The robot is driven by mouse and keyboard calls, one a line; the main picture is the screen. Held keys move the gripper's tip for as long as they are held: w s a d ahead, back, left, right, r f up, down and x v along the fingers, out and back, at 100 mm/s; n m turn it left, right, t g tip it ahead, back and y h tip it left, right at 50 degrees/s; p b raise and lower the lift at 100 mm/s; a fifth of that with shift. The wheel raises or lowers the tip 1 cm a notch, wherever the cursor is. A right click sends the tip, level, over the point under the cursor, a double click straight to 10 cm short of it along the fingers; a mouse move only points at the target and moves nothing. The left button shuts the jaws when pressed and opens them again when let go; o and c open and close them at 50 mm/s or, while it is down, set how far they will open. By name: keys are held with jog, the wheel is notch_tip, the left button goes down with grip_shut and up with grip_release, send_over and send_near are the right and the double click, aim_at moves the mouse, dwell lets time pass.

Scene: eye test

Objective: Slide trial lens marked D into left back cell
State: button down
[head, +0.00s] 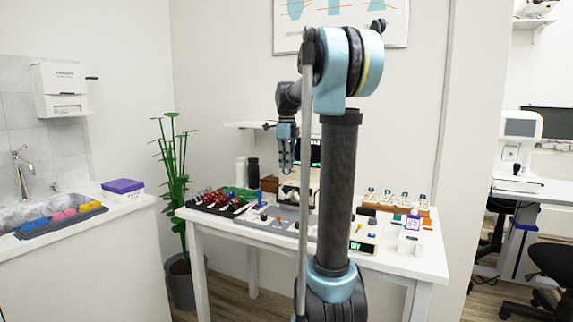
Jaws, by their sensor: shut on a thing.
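My gripper (287,168) hangs fingers down above the back of the white table (427,264), left of my column. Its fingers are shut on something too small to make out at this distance. A dark tray (238,211) at the table's left end holds several small red-handled pieces (206,194). No letter D can be read on anything. I cannot pick out the left back cell; my own column and arm hide part of the table's middle.
A wooden rack with several small bottles (388,199) stands at the table's back right. A white box with a purple top (412,232) is at the front right. A dark bottle (253,172) stands behind the tray. A tall plant (172,158) is left of the table.

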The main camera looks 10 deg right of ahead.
aim_at(287, 174)
jog(key=shift+d+f, duration=0.1)
jog(key=shift+d, duration=0.05)
jog(key=shift+f, duration=2.45)
jog(key=shift+f, duration=1.45)
jog(key=c, duration=1.7)
grip_release()
notch_tip(287, 174, up, 12)
jog(key=shift+f, duration=0.1)
